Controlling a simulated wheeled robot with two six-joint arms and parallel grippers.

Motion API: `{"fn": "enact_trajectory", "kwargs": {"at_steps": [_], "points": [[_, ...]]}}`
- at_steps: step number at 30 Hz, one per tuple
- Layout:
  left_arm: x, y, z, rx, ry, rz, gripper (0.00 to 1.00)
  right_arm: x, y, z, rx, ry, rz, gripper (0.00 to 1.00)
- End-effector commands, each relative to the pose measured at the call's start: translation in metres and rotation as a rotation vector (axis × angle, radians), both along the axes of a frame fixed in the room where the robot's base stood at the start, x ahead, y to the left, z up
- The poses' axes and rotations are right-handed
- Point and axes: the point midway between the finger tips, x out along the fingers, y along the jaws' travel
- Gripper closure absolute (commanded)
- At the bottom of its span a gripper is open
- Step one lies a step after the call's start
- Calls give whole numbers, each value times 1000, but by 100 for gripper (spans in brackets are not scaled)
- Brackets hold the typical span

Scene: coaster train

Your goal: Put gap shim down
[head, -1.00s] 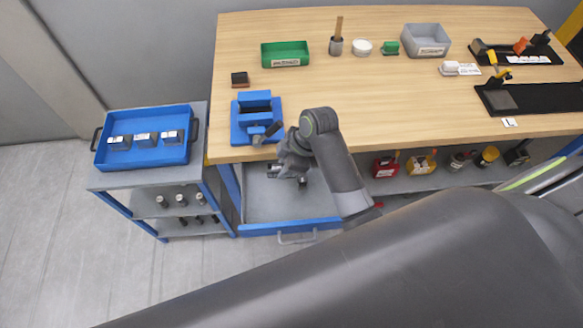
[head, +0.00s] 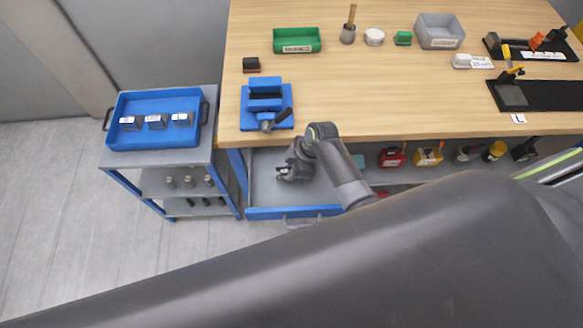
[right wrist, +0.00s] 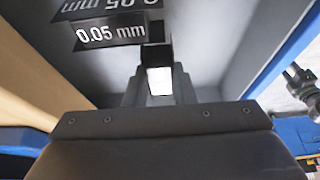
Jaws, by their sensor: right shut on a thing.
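My right gripper (head: 282,176) is inside or just above the open grey drawer (head: 262,200) under the bench's left end. In the right wrist view the right gripper (right wrist: 158,88) is shut on the gap shim, which shows a black part (right wrist: 154,42) and a white part between the fingers. A black plate marked "0.05 mm" (right wrist: 110,32) sits beside it, with an upside-down "0.05 mm" above. Grey drawer surfaces lie behind. In the head view the shim is too small to make out. I cannot tell whether it touches the drawer floor. My left gripper is not in view.
The drawer has a blue front (head: 293,212). A blue vise (head: 266,105) stands on the bench above it. A trolley (head: 158,160) with a blue tray (head: 122,104) stands at the left. A green bin (head: 297,40) and grey bin (head: 440,30) stand farther back.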

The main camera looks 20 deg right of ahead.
Motion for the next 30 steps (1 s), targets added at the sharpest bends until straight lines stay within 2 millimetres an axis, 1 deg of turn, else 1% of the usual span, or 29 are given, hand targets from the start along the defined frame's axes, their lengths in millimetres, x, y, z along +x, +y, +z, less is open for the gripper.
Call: {"fn": "enact_trajectory", "kwargs": {"at_steps": [11,12,16,24,28,30], "points": [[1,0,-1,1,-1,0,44,0,0,-5,0,0,0,100],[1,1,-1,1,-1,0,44,0,0,-4,-1,-1,0,73],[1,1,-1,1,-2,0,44,0,0,-4,-1,0,0,56],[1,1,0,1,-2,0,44,0,0,-3,-1,0,0,55],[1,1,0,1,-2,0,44,0,-2,1,-1,-1,-1,55],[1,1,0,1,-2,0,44,0,-4,6,-1,-3,-1,55]]}}
